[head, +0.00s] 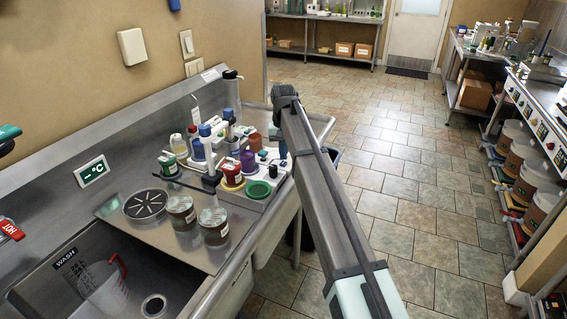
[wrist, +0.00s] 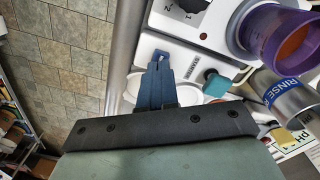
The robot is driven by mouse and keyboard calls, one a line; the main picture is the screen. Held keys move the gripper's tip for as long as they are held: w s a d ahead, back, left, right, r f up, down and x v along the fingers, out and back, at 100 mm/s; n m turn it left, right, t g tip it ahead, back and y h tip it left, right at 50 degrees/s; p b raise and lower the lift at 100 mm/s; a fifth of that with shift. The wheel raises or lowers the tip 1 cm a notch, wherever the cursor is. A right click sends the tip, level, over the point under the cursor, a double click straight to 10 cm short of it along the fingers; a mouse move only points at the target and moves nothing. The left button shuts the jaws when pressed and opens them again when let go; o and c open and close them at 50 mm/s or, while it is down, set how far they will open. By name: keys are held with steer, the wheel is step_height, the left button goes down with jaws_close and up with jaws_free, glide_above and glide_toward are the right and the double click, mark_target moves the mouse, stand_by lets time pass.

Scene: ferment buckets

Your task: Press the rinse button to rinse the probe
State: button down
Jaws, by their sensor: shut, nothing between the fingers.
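In the wrist view, my gripper (wrist: 161,70) shows as blue fingers shut together with nothing between them. It is over the white top of the bench station (wrist: 160,50). A teal button (wrist: 217,83) on a dark base is a short way right of the fingertips and apart from them. A metal beaker (wrist: 290,100) with a blue RINSE band is further right. In the head view, the station's far end is partly behind my arm, and I cannot make out the probe for certain.
A purple cup (wrist: 275,38) stands close to the button; it also shows in the head view (head: 247,160). Several bottles and jars crowd the steel counter (head: 130,225). A wash sink with a jug (head: 103,285) is at lower left. Tiled floor (head: 400,170) is open at right.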

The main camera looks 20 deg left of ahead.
mark_target(283, 163)
steer(key=shift+f, duration=1.05)
steer(key=shift+r, duration=0.1)
stand_by(0.3)
steer(key=shift+r, duration=2.95)
